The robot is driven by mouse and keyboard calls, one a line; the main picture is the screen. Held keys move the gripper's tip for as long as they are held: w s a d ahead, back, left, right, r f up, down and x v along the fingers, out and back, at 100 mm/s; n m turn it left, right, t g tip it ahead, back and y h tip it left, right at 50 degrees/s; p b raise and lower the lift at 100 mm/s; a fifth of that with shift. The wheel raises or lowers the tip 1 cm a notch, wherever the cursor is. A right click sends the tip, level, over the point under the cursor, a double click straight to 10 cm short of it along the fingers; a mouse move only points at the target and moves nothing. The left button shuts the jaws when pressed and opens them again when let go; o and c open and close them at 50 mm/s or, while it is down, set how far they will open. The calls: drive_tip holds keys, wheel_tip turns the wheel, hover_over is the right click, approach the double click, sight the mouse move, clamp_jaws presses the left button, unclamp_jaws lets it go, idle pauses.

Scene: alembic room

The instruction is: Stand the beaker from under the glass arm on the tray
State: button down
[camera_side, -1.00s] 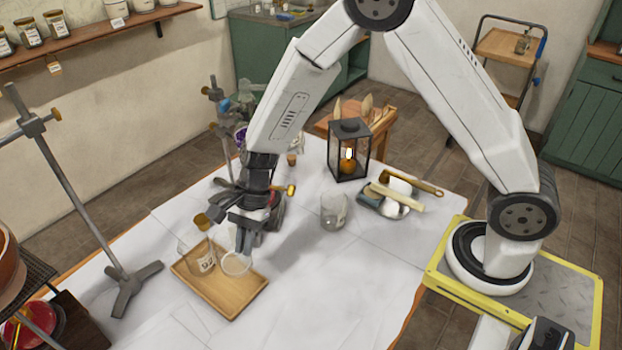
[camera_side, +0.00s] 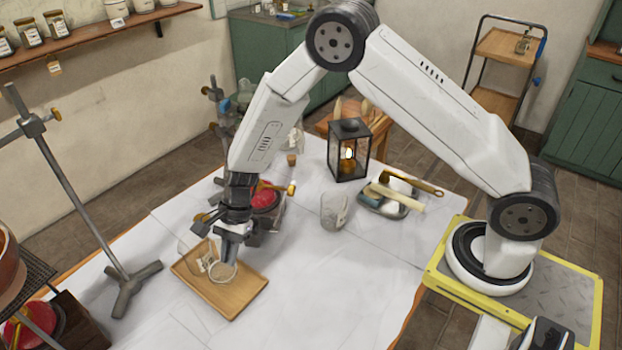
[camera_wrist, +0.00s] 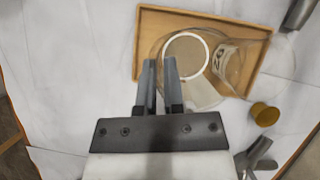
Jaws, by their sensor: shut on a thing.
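A clear glass beaker (camera_side: 221,273) is held upright at the wooden tray (camera_side: 243,299); I cannot tell whether its base touches the wood. My gripper (camera_side: 229,256) points down and is shut on the beaker's near wall. In the wrist view the fingers (camera_wrist: 160,72) reach the beaker's round rim (camera_wrist: 186,34), over the tray (camera_wrist: 148,45). A second glass vessel with a pale label (camera_side: 206,261) stands on the tray just left of the held beaker, close beside it; its label also shows in the wrist view (camera_wrist: 228,60).
Another clear glass (camera_side: 334,212) stands on the white cloth to the right. A black lantern (camera_side: 349,150) and a dish of tools (camera_side: 392,198) lie beyond it. A metal stand (camera_side: 128,285) rises left of the tray. A red-topped device (camera_side: 265,198) is behind my gripper. The front cloth is clear.

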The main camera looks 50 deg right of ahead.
sight(235, 276)
drive_tip(key=shift+f, duration=1.5)
drive_tip(key=shift+f, duration=0.15)
drive_tip(key=c, duration=0.7)
unclamp_jaws()
drive_tip(key=shift+c, duration=0.2)
drive_tip(key=v, duration=1.2)
drive_tip(key=shift+s+d, duration=0.1)
drive_tip(key=shift+d, duration=0.05)
